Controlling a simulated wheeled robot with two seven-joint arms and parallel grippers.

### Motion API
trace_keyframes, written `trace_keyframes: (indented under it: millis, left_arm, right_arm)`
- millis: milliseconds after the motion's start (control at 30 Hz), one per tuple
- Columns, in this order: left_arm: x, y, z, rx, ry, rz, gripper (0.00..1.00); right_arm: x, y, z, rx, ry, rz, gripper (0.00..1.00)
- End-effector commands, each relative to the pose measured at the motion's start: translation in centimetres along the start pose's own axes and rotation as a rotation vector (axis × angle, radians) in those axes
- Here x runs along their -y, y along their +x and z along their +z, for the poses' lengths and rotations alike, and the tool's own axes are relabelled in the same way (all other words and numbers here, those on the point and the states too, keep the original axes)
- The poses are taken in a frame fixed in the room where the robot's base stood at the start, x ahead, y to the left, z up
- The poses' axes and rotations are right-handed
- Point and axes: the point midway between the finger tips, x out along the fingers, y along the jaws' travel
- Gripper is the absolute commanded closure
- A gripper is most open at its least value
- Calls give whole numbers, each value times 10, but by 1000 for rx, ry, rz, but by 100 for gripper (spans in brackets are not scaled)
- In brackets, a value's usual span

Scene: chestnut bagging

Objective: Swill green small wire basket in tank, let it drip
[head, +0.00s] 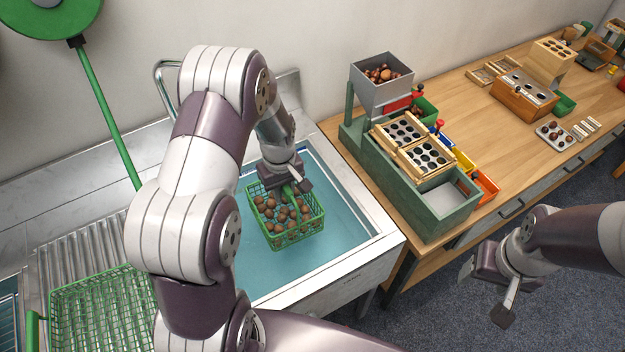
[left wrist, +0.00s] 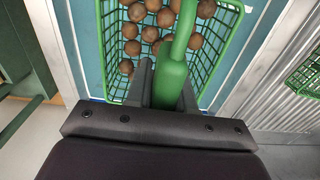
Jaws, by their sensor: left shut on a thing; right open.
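The small green wire basket (head: 309,232) holds several brown chestnuts (head: 283,214) and is over the blue water of the tank (head: 347,241). Whether its bottom is in the water I cannot tell. My left gripper (head: 287,184) is shut on the basket's green handle. In the left wrist view the handle (left wrist: 172,75) runs between the fingers, and the basket (left wrist: 236,45) with chestnuts (left wrist: 152,30) lies beyond them. My right gripper (head: 487,297) is open and empty above the floor at the right, away from the tank.
A larger green wire basket (head: 95,305) stands on the ribbed metal drainboard (head: 85,248) at the left. A wooden bench (head: 487,130) to the right carries a green sorting machine (head: 441,219) with a grey hopper (head: 382,88). A green pole (head: 105,115) stands at the back left.

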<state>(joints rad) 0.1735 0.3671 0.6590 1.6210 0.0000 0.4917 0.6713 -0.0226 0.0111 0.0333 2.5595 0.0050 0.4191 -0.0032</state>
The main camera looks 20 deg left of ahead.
Motion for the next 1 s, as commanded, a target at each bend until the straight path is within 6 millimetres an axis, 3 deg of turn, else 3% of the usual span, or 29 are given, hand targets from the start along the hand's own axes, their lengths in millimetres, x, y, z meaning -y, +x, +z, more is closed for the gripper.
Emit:
trace_keyframes:
  millis: [600,1000]
  left_arm:
    - [2,76,0,1,-20,-1,100]
    - [2,127,0,0,-19,-1,100]
  right_arm:
    - [0,66,8,1,0,0,36]
    - [0,98,12,0,0,0,36]
